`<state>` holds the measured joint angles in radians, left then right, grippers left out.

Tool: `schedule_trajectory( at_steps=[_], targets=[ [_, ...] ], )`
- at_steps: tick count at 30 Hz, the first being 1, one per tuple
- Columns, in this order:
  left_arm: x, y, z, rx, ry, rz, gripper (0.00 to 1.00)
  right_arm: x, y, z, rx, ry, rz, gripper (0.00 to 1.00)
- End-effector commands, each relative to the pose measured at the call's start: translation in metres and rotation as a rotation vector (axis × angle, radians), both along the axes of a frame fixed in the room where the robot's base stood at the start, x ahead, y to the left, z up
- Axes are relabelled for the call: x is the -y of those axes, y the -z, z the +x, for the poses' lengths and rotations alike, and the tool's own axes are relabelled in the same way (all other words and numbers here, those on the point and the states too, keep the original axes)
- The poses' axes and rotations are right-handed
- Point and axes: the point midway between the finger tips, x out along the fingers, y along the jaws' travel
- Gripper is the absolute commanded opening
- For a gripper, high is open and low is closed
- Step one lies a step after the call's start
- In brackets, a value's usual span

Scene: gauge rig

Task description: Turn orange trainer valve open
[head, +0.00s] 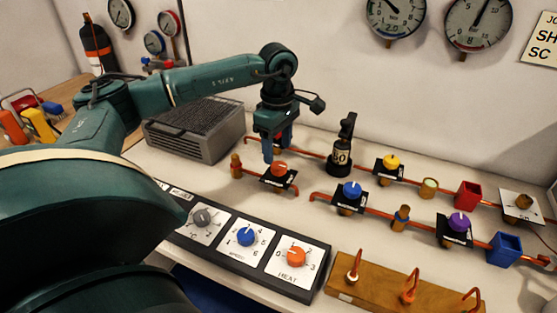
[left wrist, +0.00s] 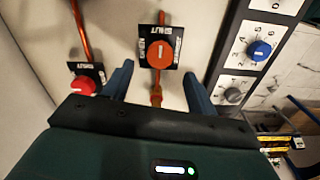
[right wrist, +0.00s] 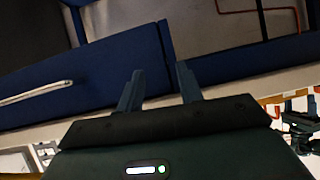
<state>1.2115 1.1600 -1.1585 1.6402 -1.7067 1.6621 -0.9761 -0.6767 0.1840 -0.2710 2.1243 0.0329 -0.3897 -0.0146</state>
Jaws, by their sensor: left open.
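The orange valve knob (head: 279,169) sits on a black labelled plate on a copper pipe on the bench. In the left wrist view the orange knob (left wrist: 160,50) has a pale line running toward the plate edge that seems to read SHUT. My left gripper (head: 277,152) points down, open, just above and behind the knob in the head view. In the left wrist view its fingers (left wrist: 157,70) stand apart either side of the knob's line, with nothing between them. My right gripper (right wrist: 159,70) is open and empty, facing dark blue surfaces, and is out of the head view.
A red knob (left wrist: 82,86) is beside the left finger. Blue (head: 351,189), yellow (head: 391,161) and purple (head: 459,222) knobs stand to the right.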

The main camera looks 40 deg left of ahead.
Motion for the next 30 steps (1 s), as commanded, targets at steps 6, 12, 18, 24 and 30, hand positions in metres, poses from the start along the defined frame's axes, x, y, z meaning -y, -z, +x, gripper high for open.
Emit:
schedule_trajectory(
  at_steps=[6, 12, 18, 24, 30],
  targets=[
    [0.0, 0.036, 0.0, -0.001, 0.0, 0.0, 0.58, 0.002, -0.001, 0.001, 0.0, 0.002, -0.006, 0.36],
    [0.0, 0.05, 0.0, 0.0, 0.0, -0.001, 0.58, 0.004, 0.0, 0.002, -0.001, 0.006, -0.01, 0.36],
    [0.0, 0.051, 0.0, 0.001, 0.0, -0.001, 0.58, 0.004, 0.0, 0.003, -0.001, 0.006, -0.01, 0.36],
    [0.0, 0.051, 0.0, 0.001, 0.0, -0.001, 0.48, 0.004, 0.0, 0.003, -0.001, 0.006, -0.01, 0.36],
    [0.0, 0.051, 0.0, 0.001, 0.0, -0.002, 0.32, 0.003, -0.001, 0.003, 0.003, 0.005, -0.008, 0.36]
  ],
)
